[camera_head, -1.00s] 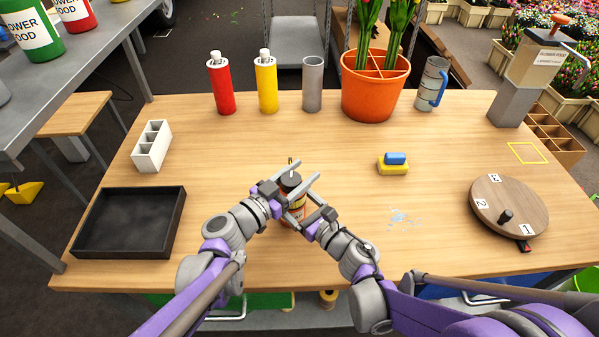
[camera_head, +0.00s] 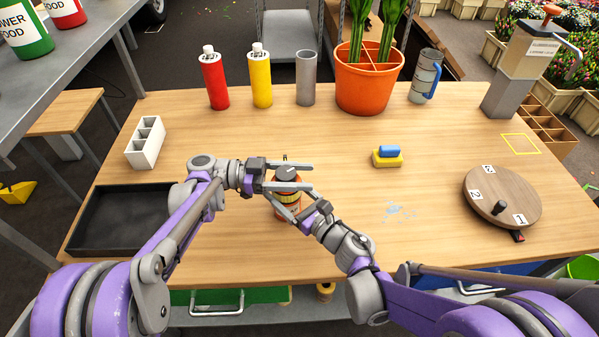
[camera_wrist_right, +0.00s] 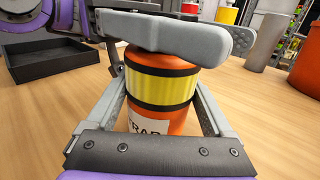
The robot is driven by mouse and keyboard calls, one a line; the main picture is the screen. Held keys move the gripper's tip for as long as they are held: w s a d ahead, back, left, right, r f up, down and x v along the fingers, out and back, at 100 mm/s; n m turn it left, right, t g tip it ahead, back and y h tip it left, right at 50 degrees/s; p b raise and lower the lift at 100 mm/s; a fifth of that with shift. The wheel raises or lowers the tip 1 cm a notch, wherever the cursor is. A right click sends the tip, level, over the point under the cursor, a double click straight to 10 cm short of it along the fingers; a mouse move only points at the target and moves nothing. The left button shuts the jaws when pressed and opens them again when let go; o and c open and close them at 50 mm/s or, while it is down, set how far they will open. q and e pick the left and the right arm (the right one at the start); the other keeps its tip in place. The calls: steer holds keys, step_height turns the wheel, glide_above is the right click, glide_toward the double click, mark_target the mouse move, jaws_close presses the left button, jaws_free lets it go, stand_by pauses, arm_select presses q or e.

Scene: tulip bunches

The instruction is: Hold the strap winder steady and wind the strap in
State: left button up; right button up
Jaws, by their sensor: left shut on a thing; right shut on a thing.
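The strap winder (camera_head: 284,200) is an orange upright cylinder near the table's front middle. In the right wrist view the winder (camera_wrist_right: 160,86) shows a yellow band between black rings and a partly hidden white label. My left gripper (camera_head: 304,177) comes in level from the left, shut on the grey top knob (camera_head: 287,173) of the winder. Its finger crosses the top of the right wrist view and hides the knob there. My right gripper (camera_wrist_right: 160,108) is shut around the winder's body from the lower right, one finger on each side. No loose strap can be made out.
A black tray (camera_head: 80,246) lies left, partly behind my left arm. A white divided box (camera_head: 147,146), blue-and-yellow sponge (camera_head: 388,158) and round numbered board (camera_head: 510,190) stand around. Bottles, a grey tube (camera_head: 306,80) and an orange pot (camera_head: 367,92) line the back.

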arm_select(q)
steer(key=shift+s+m+g+y, duration=0.2)
steer(key=shift+m+g, duration=0.4)
steer(key=shift+g, duration=0.35)
steer(key=shift+s+m+g+y, duration=0.1)
steer(key=shift+m+g+y, duration=0.1)
steer(key=shift+m+g, duration=0.6)
steer(key=shift+a+g, duration=0.1)
steer(key=shift+g, duration=0.35)
steer(key=o, duration=1.4)
steer(key=shift+r, duration=0.1)
step_height(320, 180, up, 10)
steer(key=shift+s+f, duration=0.1)
